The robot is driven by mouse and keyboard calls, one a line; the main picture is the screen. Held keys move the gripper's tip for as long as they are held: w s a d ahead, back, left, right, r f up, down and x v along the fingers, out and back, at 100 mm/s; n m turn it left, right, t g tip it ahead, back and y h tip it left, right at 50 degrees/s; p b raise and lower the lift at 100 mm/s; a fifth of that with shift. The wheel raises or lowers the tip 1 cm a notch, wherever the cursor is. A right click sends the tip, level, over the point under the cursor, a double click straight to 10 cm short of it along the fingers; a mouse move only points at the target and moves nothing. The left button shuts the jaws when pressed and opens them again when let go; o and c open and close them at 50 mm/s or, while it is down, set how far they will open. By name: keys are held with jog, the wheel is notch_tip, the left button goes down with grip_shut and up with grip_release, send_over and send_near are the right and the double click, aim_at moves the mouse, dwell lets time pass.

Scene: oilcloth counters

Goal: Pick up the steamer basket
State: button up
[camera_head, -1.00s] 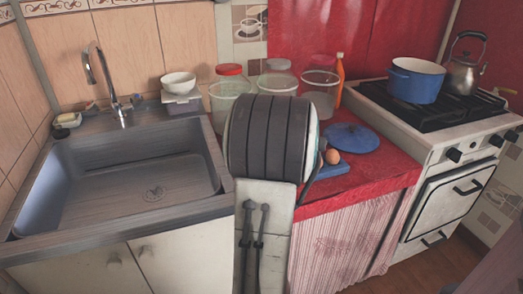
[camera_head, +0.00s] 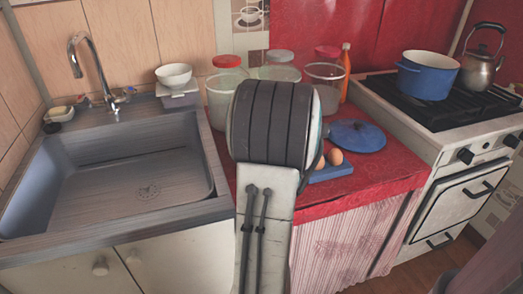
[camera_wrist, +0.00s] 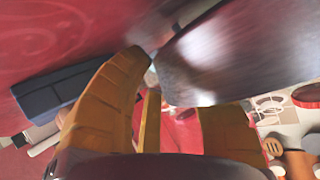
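I cannot make out a steamer basket for certain. A large, smooth grey shiny thing (camera_wrist: 235,50), blurred, fills the upper right of the wrist view just beyond my fingers; it may be the basket. My gripper (camera_wrist: 185,95) shows two orange-yellow fingers standing apart, and I see nothing clearly held between them. The grey thing lies beyond the fingertips; whether one touches it I cannot tell. In the head view my own arm hides my gripper and part of the red counter (camera_head: 375,182).
Glass jars (camera_head: 325,88) and an orange bottle (camera_head: 345,70) stand at the back of the red counter. A blue lid (camera_head: 358,136) and eggs (camera_head: 335,157) on a blue holder (camera_head: 330,172) lie right of my arm. The sink (camera_head: 120,175) is left; a blue pot (camera_head: 428,77) and kettle (camera_head: 481,62) sit on the stove.

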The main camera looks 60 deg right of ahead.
grip_shut()
jog(key=shift+r, duration=0.15)
dwell(0.4)
